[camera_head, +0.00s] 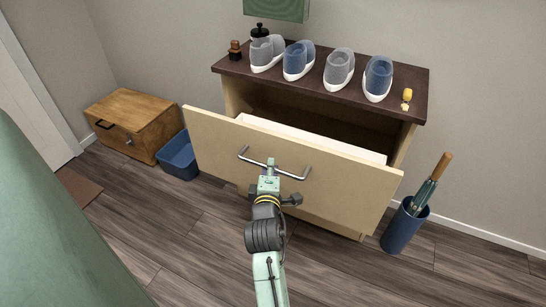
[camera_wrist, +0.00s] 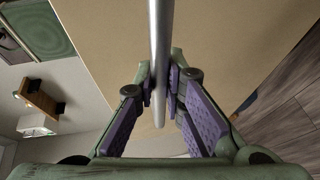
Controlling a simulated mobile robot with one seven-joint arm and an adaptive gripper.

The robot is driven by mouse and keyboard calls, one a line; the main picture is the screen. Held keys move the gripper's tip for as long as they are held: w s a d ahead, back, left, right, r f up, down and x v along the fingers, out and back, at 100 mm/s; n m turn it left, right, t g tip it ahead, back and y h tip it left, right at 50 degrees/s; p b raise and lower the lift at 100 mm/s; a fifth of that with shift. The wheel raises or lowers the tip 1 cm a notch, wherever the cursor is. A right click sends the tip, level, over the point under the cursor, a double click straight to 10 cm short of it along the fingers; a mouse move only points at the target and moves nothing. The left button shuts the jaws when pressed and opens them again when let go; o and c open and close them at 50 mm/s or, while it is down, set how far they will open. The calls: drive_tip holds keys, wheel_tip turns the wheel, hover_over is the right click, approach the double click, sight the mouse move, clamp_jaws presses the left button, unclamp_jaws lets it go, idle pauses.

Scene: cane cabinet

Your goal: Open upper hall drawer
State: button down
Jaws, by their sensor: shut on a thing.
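The upper hall drawer (camera_head: 340,184) has a light wood front and stands pulled out from the cabinet, with a dark gap above it. Its metal bar handle (camera_head: 244,153) runs across the front, and my gripper (camera_head: 271,170) is at the handle's middle. In the wrist view the handle (camera_wrist: 161,40) passes between the two purple-padded fingers of my gripper (camera_wrist: 166,88), which are shut on it. The drawer front (camera_wrist: 240,45) fills much of that view behind the bar. The drawer's inside is mostly hidden.
Several shoes (camera_head: 339,70) stand on the dark cabinet top (camera_head: 225,66). A wooden chest (camera_head: 130,115) and a blue bin (camera_head: 178,158) are at the left. A blue umbrella holder (camera_head: 400,230) stands on the floor at the right. The floor (camera_head: 190,235) before the drawer is clear.

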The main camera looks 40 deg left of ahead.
drive_tip(key=shift+s+d, duration=0.15)
drive_tip(key=shift+s, duration=0.5)
drive_tip(key=c, duration=1.7)
unclamp_jaws()
drive_tip(key=shift+o, duration=0.2)
